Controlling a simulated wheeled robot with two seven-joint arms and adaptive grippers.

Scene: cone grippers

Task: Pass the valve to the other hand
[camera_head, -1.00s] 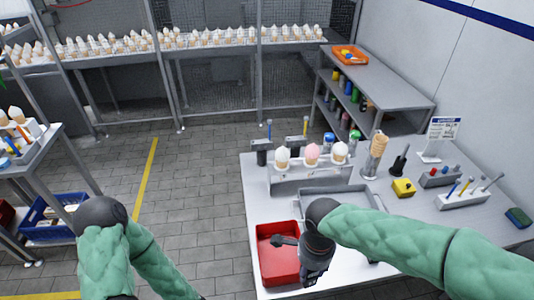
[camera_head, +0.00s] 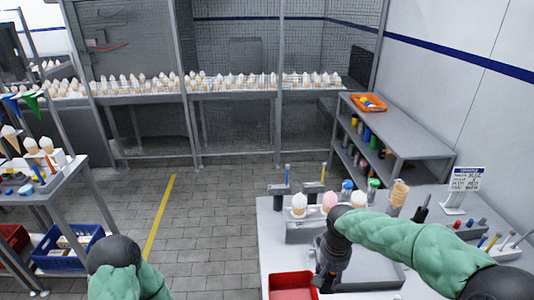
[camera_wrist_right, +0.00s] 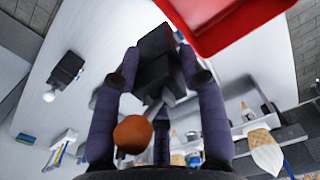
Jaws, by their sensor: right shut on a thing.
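My right gripper (camera_head: 325,276) points down at the right edge of the red tray in the head view. In the right wrist view the fingers of the gripper (camera_wrist_right: 158,78) are closed around a black, blocky valve (camera_wrist_right: 156,58). An orange-brown ball (camera_wrist_right: 133,134) sits close to the palm and seems joined to the valve by a short metal stem. In the head view the valve is small, dark and mostly hidden by the gripper. My left arm shows at the bottom left with its green sleeve; its gripper is outside the picture.
The red tray (camera_head: 291,284) lies on the white worktable (camera_head: 268,240). A stand with cones (camera_head: 299,207), grey posts, a small sign (camera_head: 465,180) and tools stand behind and to the right. A blue crate (camera_head: 70,248) sits low at the left. Open floor lies between the tables.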

